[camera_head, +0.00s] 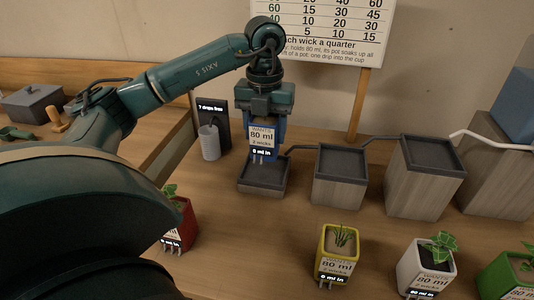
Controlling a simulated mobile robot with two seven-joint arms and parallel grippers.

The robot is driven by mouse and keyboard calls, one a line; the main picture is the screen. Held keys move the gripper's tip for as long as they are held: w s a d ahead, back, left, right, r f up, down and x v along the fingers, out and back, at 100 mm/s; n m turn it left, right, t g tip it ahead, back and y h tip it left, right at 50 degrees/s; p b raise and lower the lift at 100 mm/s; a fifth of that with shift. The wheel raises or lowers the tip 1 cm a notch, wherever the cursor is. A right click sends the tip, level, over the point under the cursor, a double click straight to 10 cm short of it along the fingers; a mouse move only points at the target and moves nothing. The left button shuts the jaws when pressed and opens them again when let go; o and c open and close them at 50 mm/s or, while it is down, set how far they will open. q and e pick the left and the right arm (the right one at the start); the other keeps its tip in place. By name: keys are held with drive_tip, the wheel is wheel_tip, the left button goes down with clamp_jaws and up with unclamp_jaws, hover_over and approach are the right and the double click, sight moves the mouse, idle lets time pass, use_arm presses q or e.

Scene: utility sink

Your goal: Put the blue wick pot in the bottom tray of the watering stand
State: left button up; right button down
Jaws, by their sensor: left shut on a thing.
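The blue wick pot (253,143) carries a label reading "WANTS 80 ml 2 wicks" and a tag reading "0 ml in". My left gripper (264,112) points down and is shut on it, hiding its top. The pot is upright over the bottom tray (271,186), the lowest and leftmost box of the watering stand. Pale wicks hang from its underside in front of the dark tray top. I cannot tell whether the pot touches the tray. My right gripper is not in view.
Higher stand trays (340,183) step up to the right, joined by spouts. A red pot (182,228), a yellow pot (335,262), a white pot (420,270) and a green pot (495,280) stand in front. A white cup (209,143) stands left of the bottom tray.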

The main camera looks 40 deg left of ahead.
sight(265, 149)
use_arm(q)
wheel_tip(265, 149, down, 5)
drive_tip(key=shift+f, duration=0.1)
idle(0.3)
drive_tip(key=shift+f, duration=0.2)
drive_tip(key=o, duration=1.1)
drive_tip(key=shift+r, duration=0.1)
